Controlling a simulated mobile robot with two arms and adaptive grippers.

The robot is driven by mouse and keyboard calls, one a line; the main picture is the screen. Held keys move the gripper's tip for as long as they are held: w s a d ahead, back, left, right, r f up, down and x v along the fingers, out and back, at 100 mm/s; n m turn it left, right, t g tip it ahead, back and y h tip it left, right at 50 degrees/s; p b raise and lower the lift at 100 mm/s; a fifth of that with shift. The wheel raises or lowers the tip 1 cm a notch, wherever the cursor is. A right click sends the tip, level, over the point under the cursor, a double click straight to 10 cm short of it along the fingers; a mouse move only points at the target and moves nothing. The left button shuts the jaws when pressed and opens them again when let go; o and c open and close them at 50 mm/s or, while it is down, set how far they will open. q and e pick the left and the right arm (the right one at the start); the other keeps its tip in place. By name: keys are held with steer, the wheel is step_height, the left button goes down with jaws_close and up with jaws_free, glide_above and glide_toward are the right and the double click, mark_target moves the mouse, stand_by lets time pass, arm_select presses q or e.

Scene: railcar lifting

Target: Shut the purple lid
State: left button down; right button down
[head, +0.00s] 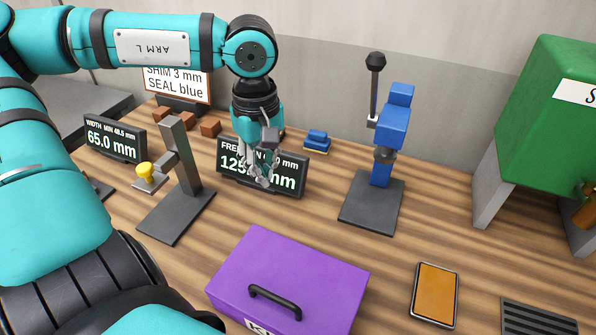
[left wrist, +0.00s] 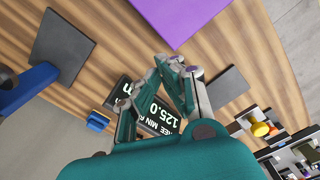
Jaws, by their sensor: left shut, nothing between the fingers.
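The purple box (head: 263,299) stands at the front middle of the bench in the head view. Its purple lid (head: 290,262) lies flat over it and looks shut, with a black handle (head: 275,301) on top. The box's lower front is cut off by the picture edge. A flat purple surface (left wrist: 180,15) shows at the top of the left wrist view. My left gripper (head: 263,181) is shut and empty, pointing down behind the box, in front of the 125.0 mm display (head: 291,184). It also shows in the left wrist view (left wrist: 178,66). My right gripper is not in view.
A blue press (head: 393,125) on a dark base stands behind the box to the right. A grey stand (head: 180,155) with a yellow knob is at left. An orange-screened tablet (head: 435,293) lies right of the box. A green cabinet (head: 545,120) stands far right.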

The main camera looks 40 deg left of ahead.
arm_select(q)
step_height(320, 180, up, 8)
steer(key=w+p, duration=0.2)
steer(key=p, duration=0.3)
steer(key=shift+a, duration=0.25)
stand_by(0.6)
